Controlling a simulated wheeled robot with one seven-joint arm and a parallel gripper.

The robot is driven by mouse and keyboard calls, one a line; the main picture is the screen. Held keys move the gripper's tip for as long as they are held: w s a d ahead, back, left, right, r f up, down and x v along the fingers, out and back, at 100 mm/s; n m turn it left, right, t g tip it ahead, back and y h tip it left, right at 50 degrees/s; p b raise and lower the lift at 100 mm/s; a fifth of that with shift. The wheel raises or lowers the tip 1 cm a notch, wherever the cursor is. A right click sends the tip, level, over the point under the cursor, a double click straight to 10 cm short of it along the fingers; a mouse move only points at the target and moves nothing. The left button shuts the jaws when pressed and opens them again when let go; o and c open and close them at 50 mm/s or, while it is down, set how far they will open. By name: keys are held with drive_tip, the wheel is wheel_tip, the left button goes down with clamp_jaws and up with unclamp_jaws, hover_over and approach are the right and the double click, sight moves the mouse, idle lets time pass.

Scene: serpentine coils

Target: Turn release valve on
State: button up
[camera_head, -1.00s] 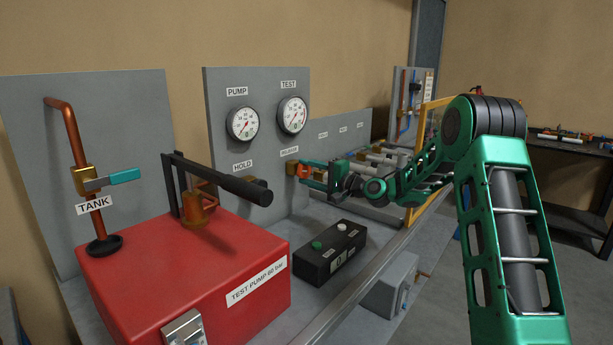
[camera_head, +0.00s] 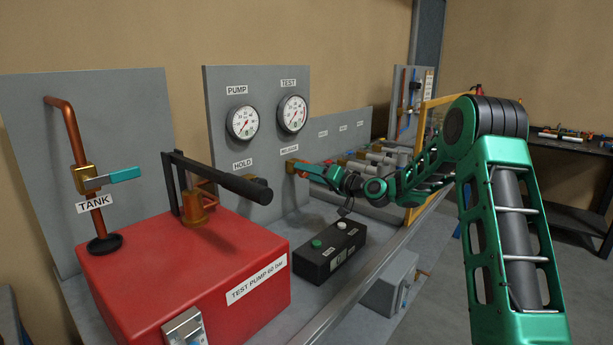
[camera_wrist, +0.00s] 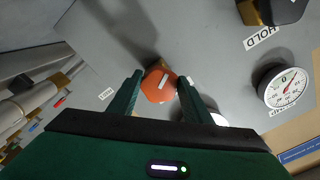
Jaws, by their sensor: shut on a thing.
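The release valve has an orange-red knob (camera_head: 296,166) on the grey panel below the TEST gauge, at the RELEASE label. My gripper (camera_head: 308,169) reaches it from the right and is shut on it. In the wrist view the round knob (camera_wrist: 157,88), with a white bar mark on its face, sits between the two dark green fingers of my gripper (camera_wrist: 158,80). The head view partly hides the knob behind the fingers. The TEST gauge (camera_head: 292,114) and the PUMP gauge (camera_head: 242,123) are above, on the same panel.
A red test pump (camera_head: 180,270) with a black lever (camera_head: 220,178) stands left of my arm. A black button box (camera_head: 328,252) lies below my gripper. The TANK valve (camera_head: 112,179) has a teal handle. Several pipe fittings (camera_head: 372,168) lie behind my forearm.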

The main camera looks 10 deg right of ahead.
drive_tip(key=shift+s+f+n, duration=0.1)
drive_tip(key=shift+f+n, duration=0.25)
drive_tip(key=shift+n, duration=0.05)
drive_tip(key=o, duration=1)
drive_tip(key=shift+o, duration=0.3)
drive_tip(key=shift+r, duration=0.1)
drive_tip(key=shift+r, duration=0.1)
drive_tip(key=v, duration=1)
drive_tip(key=shift+s+d, duration=0.15)
